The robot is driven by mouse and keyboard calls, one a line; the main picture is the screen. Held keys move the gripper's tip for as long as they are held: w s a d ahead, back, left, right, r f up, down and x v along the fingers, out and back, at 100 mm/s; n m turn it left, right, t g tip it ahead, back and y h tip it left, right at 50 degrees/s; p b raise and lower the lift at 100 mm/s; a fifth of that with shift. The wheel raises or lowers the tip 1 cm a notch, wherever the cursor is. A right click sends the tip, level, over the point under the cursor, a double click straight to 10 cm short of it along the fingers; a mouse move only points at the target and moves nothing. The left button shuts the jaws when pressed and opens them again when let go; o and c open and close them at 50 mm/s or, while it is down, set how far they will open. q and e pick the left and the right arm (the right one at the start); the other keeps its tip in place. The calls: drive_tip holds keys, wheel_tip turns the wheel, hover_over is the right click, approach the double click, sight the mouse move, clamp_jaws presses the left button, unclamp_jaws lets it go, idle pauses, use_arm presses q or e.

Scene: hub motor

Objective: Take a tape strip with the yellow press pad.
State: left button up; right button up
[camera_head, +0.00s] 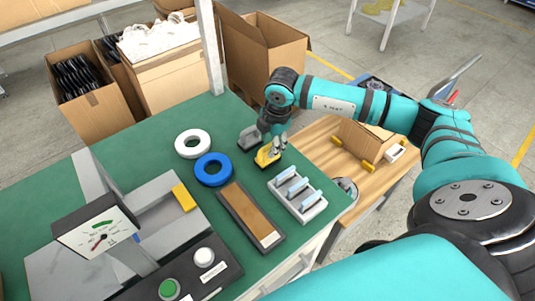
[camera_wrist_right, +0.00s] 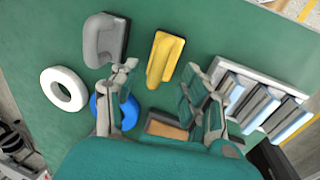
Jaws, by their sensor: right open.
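The yellow press pad (camera_head: 267,157) lies on the green bench top; it also shows in the right wrist view (camera_wrist_right: 165,58). My right gripper (camera_head: 279,150) is just above and beside it in the head view. In the right wrist view its fingers (camera_wrist_right: 172,75) are spread apart, with the pad between and beyond them and nothing held. A pale rack (camera_head: 311,211) to the right of the pad holds grey blocks with light blue strips (camera_head: 285,175) on top, which look like the tape strips. My left gripper is out of view.
A grey block-like tool (camera_head: 248,138) stands close to the pad. A white ring (camera_head: 193,144) and a blue ring (camera_head: 213,169) lie to the left. A brown-topped tray (camera_head: 250,213) and a press with a gauge (camera_head: 97,232) are nearer. A wooden side table (camera_head: 328,153) adjoins the bench.

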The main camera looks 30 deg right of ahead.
sight(268, 146)
drive_tip(key=f, duration=0.2)
drive_tip(key=w+f, duration=0.1)
drive_tip(key=f, duration=0.1)
drive_tip(key=shift+p, duration=0.35)
drive_tip(key=shift+r, duration=0.1)
clamp_jaws()
